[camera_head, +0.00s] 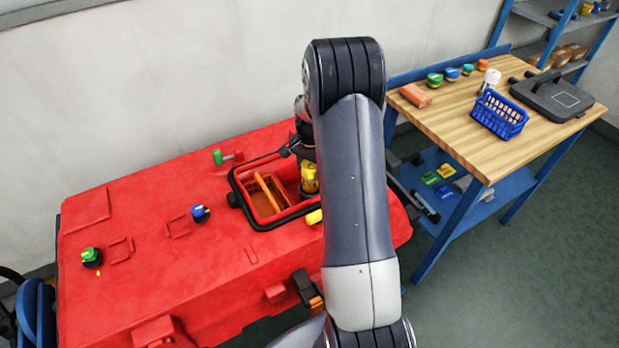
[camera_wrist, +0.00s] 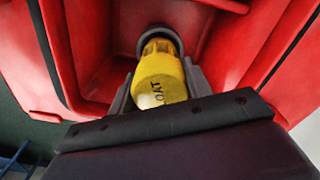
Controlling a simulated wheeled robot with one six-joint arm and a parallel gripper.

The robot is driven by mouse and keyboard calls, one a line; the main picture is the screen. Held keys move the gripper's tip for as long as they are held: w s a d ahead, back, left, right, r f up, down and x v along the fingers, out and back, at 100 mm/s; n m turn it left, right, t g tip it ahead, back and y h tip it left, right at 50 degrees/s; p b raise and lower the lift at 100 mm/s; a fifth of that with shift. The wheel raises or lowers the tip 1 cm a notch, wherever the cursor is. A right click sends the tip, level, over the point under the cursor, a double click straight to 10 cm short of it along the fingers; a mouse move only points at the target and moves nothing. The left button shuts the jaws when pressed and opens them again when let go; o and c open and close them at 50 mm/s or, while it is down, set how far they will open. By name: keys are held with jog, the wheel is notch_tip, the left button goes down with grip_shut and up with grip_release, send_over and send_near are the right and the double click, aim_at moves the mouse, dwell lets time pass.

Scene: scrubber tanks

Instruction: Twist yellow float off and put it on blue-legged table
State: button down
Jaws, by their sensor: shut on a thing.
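The yellow float (camera_head: 309,178) stands inside the open bay of the red scrubber tank (camera_head: 150,230). In the wrist view the float (camera_wrist: 160,85) shows dark lettering on its yellow side, and its far end meets a dark round fitting (camera_wrist: 158,38). My gripper (camera_wrist: 162,88) is shut on the float, with one grey finger on each side. In the head view my arm hides most of my gripper and the bay's right side. The blue-legged table (camera_head: 455,125) has a wooden top and stands at the right, apart from the tank.
The table bears a blue basket (camera_head: 500,115), a dark case (camera_head: 552,95), an orange block (camera_head: 416,95) and several coloured caps. Its front middle is bare. Green, blue and yellow knobs sit on the tank top. A blue shelf (camera_head: 560,30) stands behind.

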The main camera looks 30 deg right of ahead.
jog(key=shift+r, duration=0.15)
jog(key=shift+r+p, duration=1.6)
jog(key=shift+r, duration=0.8)
